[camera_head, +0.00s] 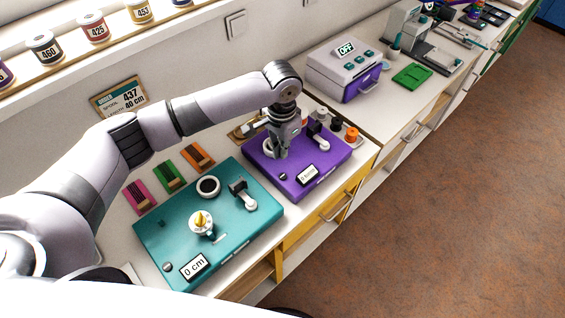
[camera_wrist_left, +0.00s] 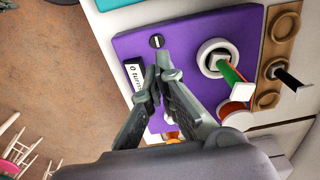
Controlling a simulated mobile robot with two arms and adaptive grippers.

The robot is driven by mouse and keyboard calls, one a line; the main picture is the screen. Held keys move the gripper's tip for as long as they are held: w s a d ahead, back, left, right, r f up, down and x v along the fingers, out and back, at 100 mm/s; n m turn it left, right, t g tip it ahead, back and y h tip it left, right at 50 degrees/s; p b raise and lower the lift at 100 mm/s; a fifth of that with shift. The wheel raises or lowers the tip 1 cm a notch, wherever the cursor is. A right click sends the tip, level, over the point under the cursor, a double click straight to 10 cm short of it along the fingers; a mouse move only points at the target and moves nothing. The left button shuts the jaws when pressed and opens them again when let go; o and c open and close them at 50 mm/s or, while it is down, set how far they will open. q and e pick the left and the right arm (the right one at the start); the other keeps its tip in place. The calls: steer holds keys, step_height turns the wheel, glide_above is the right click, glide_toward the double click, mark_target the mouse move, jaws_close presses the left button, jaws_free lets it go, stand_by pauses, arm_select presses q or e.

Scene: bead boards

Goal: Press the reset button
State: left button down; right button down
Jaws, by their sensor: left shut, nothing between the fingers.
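The purple board (camera_head: 322,183) lies on the counter under my left gripper (camera_head: 283,155). A small dark round button (camera_head: 283,177) sits near its front left corner, beside a small display (camera_head: 307,174). In the left wrist view the button (camera_wrist_left: 157,41) shows a pale mark, and the display (camera_wrist_left: 133,75) reads "0 turns", partly cut off. My left gripper (camera_wrist_left: 158,70) is shut and empty, its fingertips pointing down over the board near the button and display. I cannot tell whether it touches the board. My right gripper is in neither view.
A teal board (camera_head: 234,238) with a "0 cm" display and a similar round button (camera_head: 168,267) lies to the left. A grey and purple machine (camera_head: 344,68) reading "OFF" stands further right.

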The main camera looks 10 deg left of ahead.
arm_select(q)
steer(key=shift+r, duration=1.9)
steer(key=shift+w+a+f, duration=0.1)
steer(key=shift+w, duration=0.05)
